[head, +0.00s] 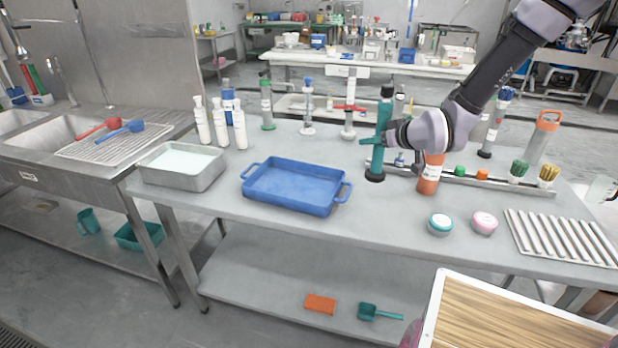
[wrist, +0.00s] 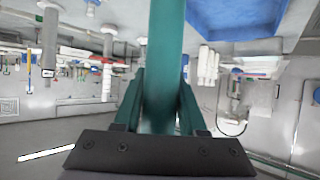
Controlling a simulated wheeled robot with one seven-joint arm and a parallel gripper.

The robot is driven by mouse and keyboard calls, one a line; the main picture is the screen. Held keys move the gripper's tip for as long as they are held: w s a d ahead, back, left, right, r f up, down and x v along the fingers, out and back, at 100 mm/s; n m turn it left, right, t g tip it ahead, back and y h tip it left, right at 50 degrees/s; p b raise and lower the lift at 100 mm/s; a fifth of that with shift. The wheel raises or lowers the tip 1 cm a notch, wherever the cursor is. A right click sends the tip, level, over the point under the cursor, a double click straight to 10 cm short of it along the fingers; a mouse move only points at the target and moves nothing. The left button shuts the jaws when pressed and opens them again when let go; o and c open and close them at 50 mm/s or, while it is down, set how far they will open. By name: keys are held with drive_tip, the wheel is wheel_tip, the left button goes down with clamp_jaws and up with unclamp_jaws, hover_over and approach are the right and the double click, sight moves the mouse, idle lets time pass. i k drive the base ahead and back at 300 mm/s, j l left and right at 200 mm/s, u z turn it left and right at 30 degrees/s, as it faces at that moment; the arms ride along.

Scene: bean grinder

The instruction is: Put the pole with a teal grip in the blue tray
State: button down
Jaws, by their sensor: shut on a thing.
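The pole with a teal grip (head: 378,155) is near the back middle of the steel table. It has a black top and a round dark foot, and it is nearly upright. Its foot is at or just above the tabletop; I cannot tell which. My gripper (head: 378,140) reaches in from the right and is shut on the teal grip. In the wrist view the teal pole (wrist: 166,45) stands between the fingers of my gripper (wrist: 158,105). The blue tray (head: 290,187) lies empty on the table, left of the pole; its corner shows in the wrist view (wrist: 235,25).
A metal pan (head: 182,167) stands left of the tray. White bottles (head: 220,122) stand behind it. An orange-red container (head: 429,178) is close to the pole's right. Two small jars (head: 440,224) and a ribbed rack (head: 563,238) lie right. Bare table lies between tray and pole.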

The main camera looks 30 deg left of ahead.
sight(274, 179)
drive_tip(key=j, duration=0.75)
drive_tip(key=k+j, duration=0.15)
drive_tip(key=j, duration=0.65)
